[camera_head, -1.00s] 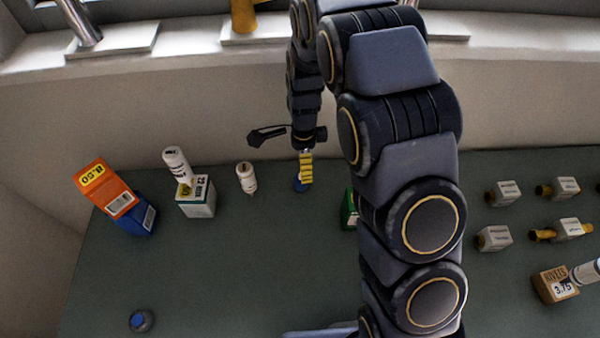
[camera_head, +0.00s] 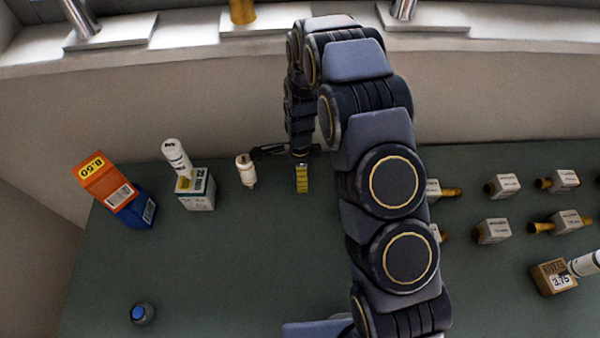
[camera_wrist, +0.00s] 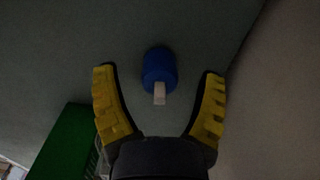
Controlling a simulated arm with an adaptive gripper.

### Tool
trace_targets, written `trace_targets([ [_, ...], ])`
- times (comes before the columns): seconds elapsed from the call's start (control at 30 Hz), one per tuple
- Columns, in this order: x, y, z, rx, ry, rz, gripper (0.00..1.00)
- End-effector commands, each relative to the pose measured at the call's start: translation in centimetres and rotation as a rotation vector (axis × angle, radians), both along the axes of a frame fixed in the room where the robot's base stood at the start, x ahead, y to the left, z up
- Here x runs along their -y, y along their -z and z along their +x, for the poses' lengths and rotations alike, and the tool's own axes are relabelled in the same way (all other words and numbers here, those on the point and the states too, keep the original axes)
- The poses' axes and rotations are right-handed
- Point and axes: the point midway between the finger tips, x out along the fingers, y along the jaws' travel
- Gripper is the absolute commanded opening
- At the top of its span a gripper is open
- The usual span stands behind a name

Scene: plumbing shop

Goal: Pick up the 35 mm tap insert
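A blue round piece with a pale stem (camera_wrist: 159,68), which looks like the tap insert, shows in the wrist view on the dark green bench. It lies between and slightly beyond the yellow fingertips of my gripper (camera_wrist: 158,76), with a gap on both sides. My gripper is open and holds nothing. In the head view my gripper (camera_head: 302,178) is low over the back of the bench, and it hides the blue piece there. The size of the piece cannot be read. Another grey piece with a blue top (camera_head: 142,314) stands at the front left.
A green box (camera_wrist: 66,146) is left of my gripper. The wall (camera_head: 230,115) rises close behind.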

Motion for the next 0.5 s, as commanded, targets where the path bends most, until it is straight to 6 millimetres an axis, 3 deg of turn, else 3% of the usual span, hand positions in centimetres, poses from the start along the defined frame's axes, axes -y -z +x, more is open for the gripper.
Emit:
trace_targets([
  [0.03,0.0,0.0,0.0,0.0,0.0,0.0,0.54],
  [0.1,0.0,0.0,-0.02,-0.001,0.0,0.0,0.25],
  [0.17,0.0,0.0,-0.02,-0.001,0.0,0.0,0.02],
  [0.5,0.01,0.02,-0.04,-0.001,0.0,0.0,0.01],
])
